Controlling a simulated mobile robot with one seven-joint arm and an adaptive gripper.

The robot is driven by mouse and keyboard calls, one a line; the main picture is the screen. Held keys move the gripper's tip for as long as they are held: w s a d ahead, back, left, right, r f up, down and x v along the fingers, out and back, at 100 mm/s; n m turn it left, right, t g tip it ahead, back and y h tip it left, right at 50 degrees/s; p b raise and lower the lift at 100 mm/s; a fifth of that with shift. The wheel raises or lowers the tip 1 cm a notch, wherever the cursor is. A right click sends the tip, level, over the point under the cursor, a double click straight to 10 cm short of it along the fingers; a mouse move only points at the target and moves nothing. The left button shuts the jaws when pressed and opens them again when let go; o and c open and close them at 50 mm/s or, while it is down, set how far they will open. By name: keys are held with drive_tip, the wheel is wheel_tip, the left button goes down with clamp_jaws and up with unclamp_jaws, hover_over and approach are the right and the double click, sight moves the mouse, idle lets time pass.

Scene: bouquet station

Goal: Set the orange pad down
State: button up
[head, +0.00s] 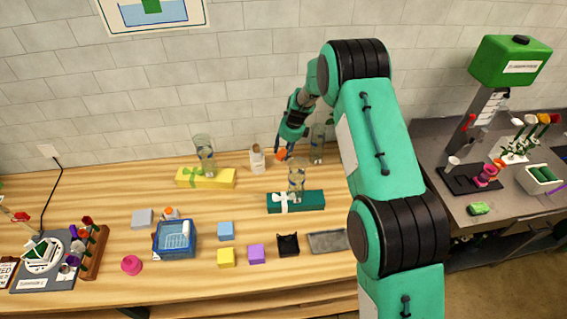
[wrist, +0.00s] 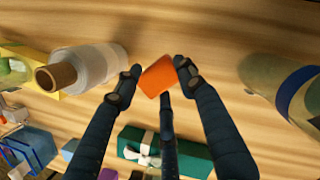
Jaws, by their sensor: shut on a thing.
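The orange pad (head: 281,155) is a small block near the back of the wooden table, and it also shows in the wrist view (wrist: 157,77). My gripper (head: 287,152) is shut on it, with the pad between the dark fingertips (wrist: 156,80). The pad looks tilted in the wrist view. It appears just above bare wood, but I cannot tell whether it touches the table.
A white roll (head: 257,159) stands left of the pad, and a glass vase (head: 317,144) right. A yellow box (head: 220,180) lies further left. Several blocks and a blue basket (head: 160,250) lie forward.

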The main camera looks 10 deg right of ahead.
sight(285, 153)
drive_tip(key=shift+f, duration=1.6)
drive_tip(key=shift+f, duration=0.1)
drive_tip(key=shift+f, duration=1.75)
drive_tip(key=shift+f, duration=0.1)
drive_tip(key=o, duration=1.1)
drive_tip(key=shift+c, duration=0.2)
drive_tip(key=v, duration=1.2)
drive_tip(key=shift+r, duration=0.2)
